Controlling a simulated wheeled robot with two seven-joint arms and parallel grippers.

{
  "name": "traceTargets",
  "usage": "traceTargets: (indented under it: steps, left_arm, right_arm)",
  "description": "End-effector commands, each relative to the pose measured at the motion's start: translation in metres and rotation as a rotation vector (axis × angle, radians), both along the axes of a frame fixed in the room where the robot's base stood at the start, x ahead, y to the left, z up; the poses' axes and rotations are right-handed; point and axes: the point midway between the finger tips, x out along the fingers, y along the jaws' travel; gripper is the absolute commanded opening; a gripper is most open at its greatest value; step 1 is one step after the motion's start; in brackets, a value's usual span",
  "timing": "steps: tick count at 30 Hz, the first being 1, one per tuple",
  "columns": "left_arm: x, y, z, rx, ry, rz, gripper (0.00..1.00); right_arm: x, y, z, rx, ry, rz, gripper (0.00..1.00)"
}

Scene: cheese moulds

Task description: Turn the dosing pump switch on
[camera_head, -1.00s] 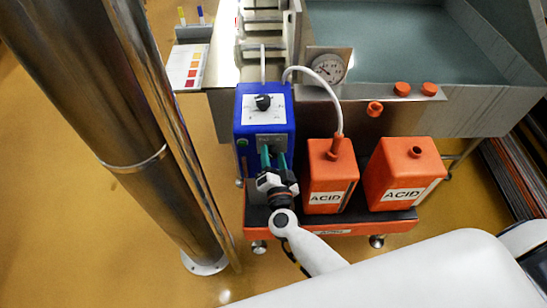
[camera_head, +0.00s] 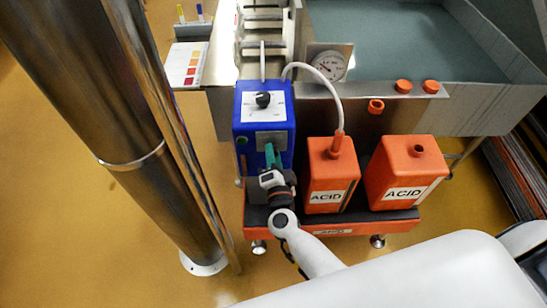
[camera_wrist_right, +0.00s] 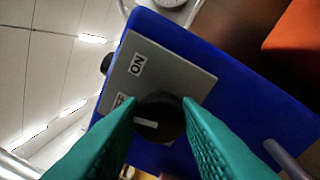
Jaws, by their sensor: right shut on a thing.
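The dosing pump (camera_head: 247,146) is a blue box, with a grey switch plate (camera_head: 271,139) on its front. In the right wrist view, the switch (camera_wrist_right: 158,118) is a round black knob with a white line on the plate (camera_wrist_right: 178,73). The ON label (camera_wrist_right: 137,64) is clear; another label (camera_wrist_right: 119,101) is partly hidden by a finger. The white line lies on the knob's left part, nearer the partly hidden label. My right gripper (camera_head: 272,155) is shut on the knob, one teal finger on each side (camera_wrist_right: 160,115). It hides the knob in the head view. My left gripper is not in view.
A black dial (camera_head: 263,101) sits on the pump's top. Two orange acid canisters (camera_head: 331,168) (camera_head: 404,169) stand to the right on the orange cart (camera_head: 352,229). A white hose (camera_head: 330,92) runs to the nearer one. A steel column (camera_head: 95,125) stands left; a gauge (camera_head: 328,65) is behind.

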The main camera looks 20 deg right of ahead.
Motion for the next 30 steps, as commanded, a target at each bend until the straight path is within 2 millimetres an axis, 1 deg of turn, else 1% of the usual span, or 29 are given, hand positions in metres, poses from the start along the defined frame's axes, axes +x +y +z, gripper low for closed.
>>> traceTargets:
  steps: [1, 12, 18, 24, 30]
  left_arm:
    - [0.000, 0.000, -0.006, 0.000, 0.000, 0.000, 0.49]
    - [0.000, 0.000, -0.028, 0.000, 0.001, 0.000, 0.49]
    - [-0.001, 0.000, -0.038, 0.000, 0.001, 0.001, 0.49]
    - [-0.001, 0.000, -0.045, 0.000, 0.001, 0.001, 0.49]
    - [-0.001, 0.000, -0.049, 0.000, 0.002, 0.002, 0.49]
  right_arm:
    - [-0.001, 0.001, -0.004, 0.046, -0.012, 0.000, 0.08]
    - [0.000, 0.001, -0.005, 0.378, -0.108, -0.001, 0.08]
    - [0.000, 0.001, -0.005, 0.532, -0.151, 0.000, 0.08]
    - [0.000, 0.001, -0.005, 0.643, -0.183, 0.001, 0.08]
    - [0.000, 0.001, -0.004, 0.707, -0.201, 0.001, 0.08]
